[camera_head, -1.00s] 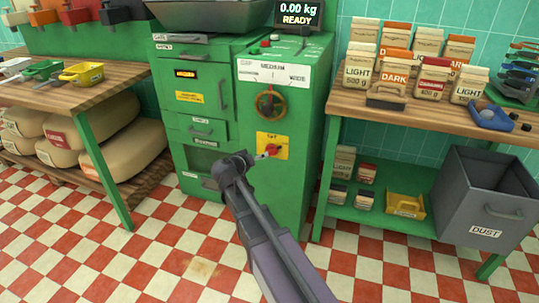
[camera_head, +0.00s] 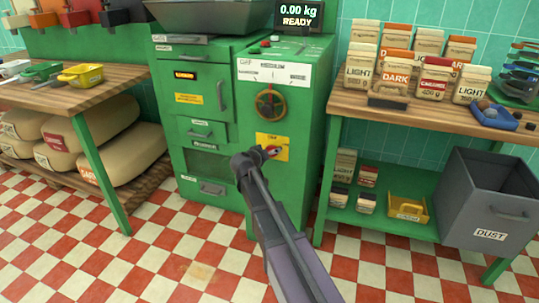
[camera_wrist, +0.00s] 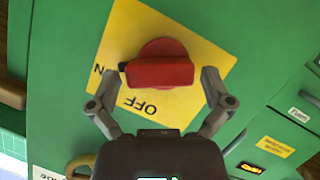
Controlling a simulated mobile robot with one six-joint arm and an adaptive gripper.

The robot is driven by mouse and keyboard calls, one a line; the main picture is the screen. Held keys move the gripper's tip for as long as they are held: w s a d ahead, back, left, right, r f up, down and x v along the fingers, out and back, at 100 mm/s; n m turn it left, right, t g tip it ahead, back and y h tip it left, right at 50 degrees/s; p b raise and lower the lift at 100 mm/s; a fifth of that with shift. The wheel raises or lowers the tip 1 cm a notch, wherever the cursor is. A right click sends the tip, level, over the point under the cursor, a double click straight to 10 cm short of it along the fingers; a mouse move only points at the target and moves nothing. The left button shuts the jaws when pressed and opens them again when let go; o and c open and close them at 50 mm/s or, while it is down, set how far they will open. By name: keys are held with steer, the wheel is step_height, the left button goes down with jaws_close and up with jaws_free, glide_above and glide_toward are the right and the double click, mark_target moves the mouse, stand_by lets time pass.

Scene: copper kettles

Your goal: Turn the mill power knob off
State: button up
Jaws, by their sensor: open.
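The red power knob (camera_wrist: 160,68) sits on a yellow plate (camera_wrist: 140,28) lettered "OFF" on the green mill (camera_head: 300,180). In the wrist view the knob's bar lies crosswise. Its dark end is at the left, by a partly hidden label ending in "N". The "OFF" label is below the bar. My gripper (camera_wrist: 158,80) is open, with one finger at each end of the bar; I cannot tell whether they touch it. In the head view my gripper (camera_head: 266,154) is at the plate and partly hides the knob.
A round dial (camera_head: 270,104) is above the plate on the mill front. A wooden table (camera_head: 440,118) with coffee bags stands to the right, with a grey dust bin (camera_head: 480,215) below. Another bench (camera_head: 100,88) stands to the left. The checkered floor in front is clear.

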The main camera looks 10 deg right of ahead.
steer(key=c, duration=1)
steer(key=shift+n, duration=0.3)
steer(key=n+h+b, duration=0.2)
steer(key=n+b, duration=0.1)
steer(key=n, duration=0.1)
steer(key=shift+w+a+f+g+h, duration=0.2)
steer(key=shift+f+g+h, duration=0.1)
steer(key=shift+h, duration=0.1)
steer(key=n+h+b, duration=0.1)
steer(key=n+b, duration=0.1)
steer(key=shift+n, duration=0.4)
steer(key=shift+a+n+t+h+b, duration=0.1)
steer(key=shift+n+t+h+b, duration=0.35)
steer(key=shift+n+b, duration=0.5)
steer(key=shift+r, duration=0.1)
